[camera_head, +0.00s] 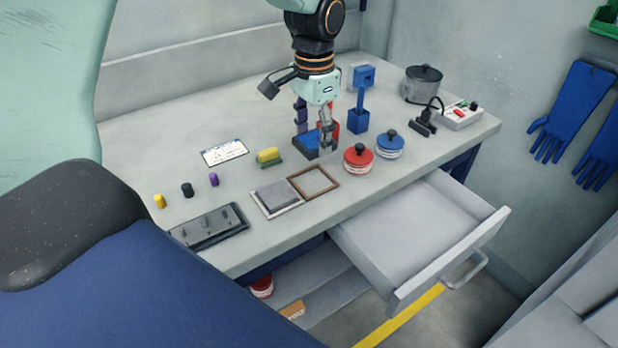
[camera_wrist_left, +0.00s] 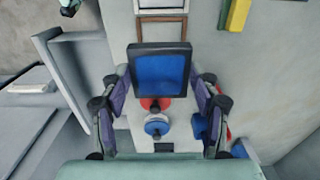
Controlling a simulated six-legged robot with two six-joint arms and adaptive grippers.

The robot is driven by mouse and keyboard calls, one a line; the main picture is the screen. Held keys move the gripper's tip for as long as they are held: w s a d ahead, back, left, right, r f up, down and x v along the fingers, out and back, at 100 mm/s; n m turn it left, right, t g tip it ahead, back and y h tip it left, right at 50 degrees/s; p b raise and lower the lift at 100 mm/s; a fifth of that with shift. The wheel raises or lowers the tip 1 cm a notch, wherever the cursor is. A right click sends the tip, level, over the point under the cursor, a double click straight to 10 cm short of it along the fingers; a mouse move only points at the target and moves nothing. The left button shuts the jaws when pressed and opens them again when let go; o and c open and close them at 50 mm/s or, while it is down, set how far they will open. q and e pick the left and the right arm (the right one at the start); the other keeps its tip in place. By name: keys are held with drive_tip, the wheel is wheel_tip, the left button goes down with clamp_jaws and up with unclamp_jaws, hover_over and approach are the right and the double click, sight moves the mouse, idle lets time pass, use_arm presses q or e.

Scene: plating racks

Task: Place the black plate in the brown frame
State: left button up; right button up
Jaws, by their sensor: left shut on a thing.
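The black plate (camera_wrist_left: 160,75) has a dark rim and a blue face. My left gripper (camera_head: 313,127) is shut on it, with a finger on each side in the left wrist view (camera_wrist_left: 160,100). In the head view the plate (camera_head: 304,144) is partly hidden by a finger. The brown frame (camera_head: 314,181) lies empty on the table, in front of the gripper and plate. It also shows in the left wrist view (camera_wrist_left: 137,29), just beyond the plate. My right gripper is not in view.
A white frame with a grey plate (camera_head: 278,195) lies left of the brown frame. Red (camera_head: 358,160) and blue (camera_head: 389,146) round containers stand to the right. A yellow-green block (camera_head: 269,156) stands to the left. An open drawer (camera_head: 410,235) juts out below the table.

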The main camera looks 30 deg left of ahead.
use_arm(q)
hover_over(311, 183)
drive_tip(key=f, duration=0.6)
drive_tip(key=shift+w+a+b, duration=0.15)
drive_tip(key=shift+w+b, duration=0.15)
drive_tip(key=shift+b, duration=0.1)
drive_tip(key=shift+w+f, duration=0.1)
drive_tip(key=shift+f, duration=0.1)
drive_tip(key=shift+s+d+f, duration=0.25)
drive_tip(key=shift+d+f, duration=0.1)
drive_tip(key=shift+f, duration=0.15)
drive_tip(key=shift+s+a+f, duration=0.1)
drive_tip(key=shift+s+f, duration=0.1)
drive_tip(key=shift+f, duration=0.8)
drive_tip(key=shift+w+a+f, duration=0.15)
drive_tip(key=shift+w+f, duration=0.1)
drive_tip(key=shift+c, duration=0.4)
drive_tip(key=o, duration=1.3)
drive_tip(key=shift+f, duration=0.1)
drive_tip(key=o, duration=0.3)
drive_tip(key=shift+o, duration=0.8)
drive_tip(key=shift+s+r, duration=0.2)
